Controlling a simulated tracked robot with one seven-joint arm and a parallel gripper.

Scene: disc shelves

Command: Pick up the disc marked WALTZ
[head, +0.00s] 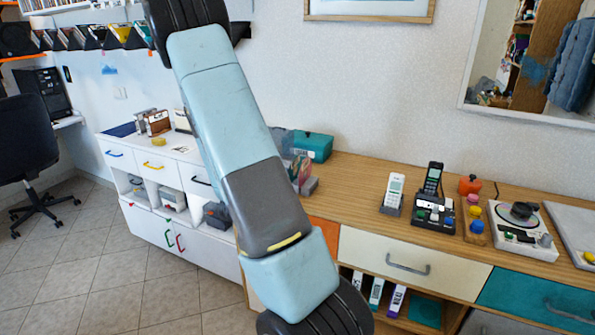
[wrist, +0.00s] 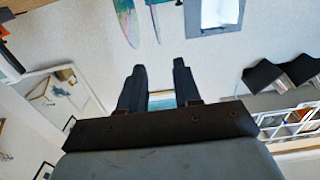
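I cannot make out a disc marked WALTZ in either view; no lettering is readable. In the head view, several narrow upright cases (head: 377,293) with coloured labels stand in the open shelf under the wooden counter. A teal square item (head: 425,311) is beside them to the right. More sleeves or cases (head: 120,33) sit on the wall shelf at the upper left. My gripper (wrist: 158,68) shows in the wrist view with its two dark fingers apart and nothing between them. It faces wall and room, away from any case. In the head view its fingers are not visible.
The wooden counter (head: 345,180) carries phones (head: 393,194), an orange pot (head: 470,185) and a turntable-like device (head: 522,215). A white cabinet (head: 150,165) stands left of it, an office chair (head: 28,150) farther left. The tiled floor (head: 95,270) at lower left is clear.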

